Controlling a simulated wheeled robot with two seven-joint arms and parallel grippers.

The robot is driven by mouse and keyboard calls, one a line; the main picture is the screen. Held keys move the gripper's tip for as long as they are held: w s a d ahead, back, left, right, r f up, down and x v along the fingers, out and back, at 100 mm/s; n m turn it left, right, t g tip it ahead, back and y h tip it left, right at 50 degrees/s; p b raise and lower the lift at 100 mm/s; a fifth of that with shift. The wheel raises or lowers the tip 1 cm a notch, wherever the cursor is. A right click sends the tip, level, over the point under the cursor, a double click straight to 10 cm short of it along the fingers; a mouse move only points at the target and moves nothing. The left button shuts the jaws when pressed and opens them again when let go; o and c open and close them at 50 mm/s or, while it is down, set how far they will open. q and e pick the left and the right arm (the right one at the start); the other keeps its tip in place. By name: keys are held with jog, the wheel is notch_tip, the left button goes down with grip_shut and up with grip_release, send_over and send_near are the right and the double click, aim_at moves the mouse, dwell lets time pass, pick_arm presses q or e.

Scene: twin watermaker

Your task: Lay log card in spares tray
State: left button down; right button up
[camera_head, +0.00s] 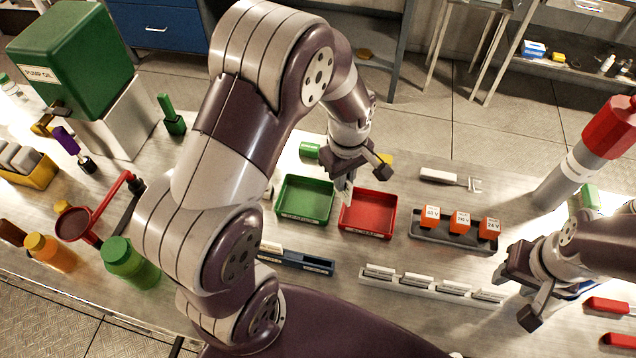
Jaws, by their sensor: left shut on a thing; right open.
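My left gripper (352,176) is over the bench, above the gap between the green tray (305,215) and the red tray (367,229). It is shut on a small pale thing, seen nearly edge-on, which looks like the log card (346,190); its lower end hangs by the red tray's back left corner. Whether it touches the rim I cannot tell. Both trays look empty. Their front labels are too small to read, so I cannot tell which is the spares tray. My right gripper (524,290) is open and empty at the right, above the bench.
A grey tray (454,244) holds orange blocks right of the red tray. A pale slotted rack (432,285) and a blue holder (305,262) lie in front. A red-topped cylinder (585,160) stands at right. Bottles and a green pump oil tank (75,60) fill the left.

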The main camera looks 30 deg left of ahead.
pick_arm(q)
jog(key=a+f, duration=0.3)
jog(key=a+f+p, duration=0.1)
jog(key=a+f, duration=0.2)
jog(key=f, duration=0.1)
jog(key=shift+p, duration=0.3)
jog(key=shift+f, duration=0.3)
jog(key=c, duration=1.2)
grip_release()
jog(key=shift+f, duration=0.1)
jog(key=shift+o, duration=0.2)
jog(key=shift+r, duration=0.3)
notch_tip(320, 180, up, 12)
jog(key=b, duration=0.2)
jog(key=s+d+r+m+t, duration=0.1)
jog(key=s+d+m, duration=0.3)
jog(key=s+m, duration=0.5)
jog(key=m, duration=0.2)
jog(key=shift+d+r+m, duration=0.2)
jog(key=shift+d+m, duration=0.05)
jog(key=shift+m, duration=0.15)
